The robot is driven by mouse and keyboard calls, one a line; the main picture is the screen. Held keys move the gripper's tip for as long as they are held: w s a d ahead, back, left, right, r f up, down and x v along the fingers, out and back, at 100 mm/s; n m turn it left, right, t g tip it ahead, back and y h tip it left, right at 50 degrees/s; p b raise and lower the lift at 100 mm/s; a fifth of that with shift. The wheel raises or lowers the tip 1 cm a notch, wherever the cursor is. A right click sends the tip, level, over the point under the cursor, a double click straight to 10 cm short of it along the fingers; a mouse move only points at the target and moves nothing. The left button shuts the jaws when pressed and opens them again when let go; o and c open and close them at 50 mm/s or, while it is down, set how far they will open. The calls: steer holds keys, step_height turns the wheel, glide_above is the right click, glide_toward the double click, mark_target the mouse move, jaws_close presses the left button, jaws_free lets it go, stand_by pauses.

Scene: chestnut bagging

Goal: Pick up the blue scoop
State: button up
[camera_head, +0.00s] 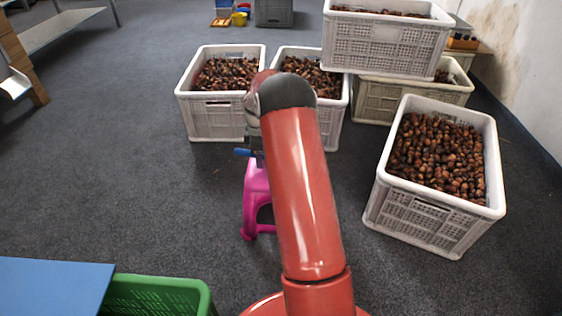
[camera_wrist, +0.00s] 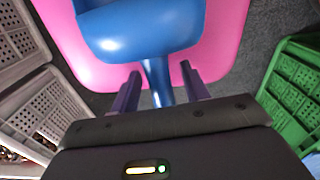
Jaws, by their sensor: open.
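The blue scoop (camera_wrist: 140,35) lies on the pink stool (camera_wrist: 232,40) in the wrist view. Its bowl is at the top and its handle (camera_wrist: 156,80) points toward my gripper. My gripper (camera_wrist: 160,78) is open, with one finger on each side of the handle and a gap showing on both sides. In the head view, a small blue part of the scoop (camera_head: 243,152) shows left of my arm, above the pink stool (camera_head: 256,190). My arm hides most of the scoop and part of the stool there, and my gripper is mostly hidden.
White crates of chestnuts stand behind the stool (camera_head: 213,125) and to its right (camera_head: 415,215), one stacked (camera_head: 385,45). A green crate (camera_head: 160,290) and a blue panel (camera_head: 50,285) are at the front left. The carpet left of the stool is clear.

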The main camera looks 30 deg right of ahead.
jaws_close()
stand_by(0.3)
step_height(320, 180, up, 20)
steer(key=p, duration=0.3)
steer(key=shift+p, duration=0.4)
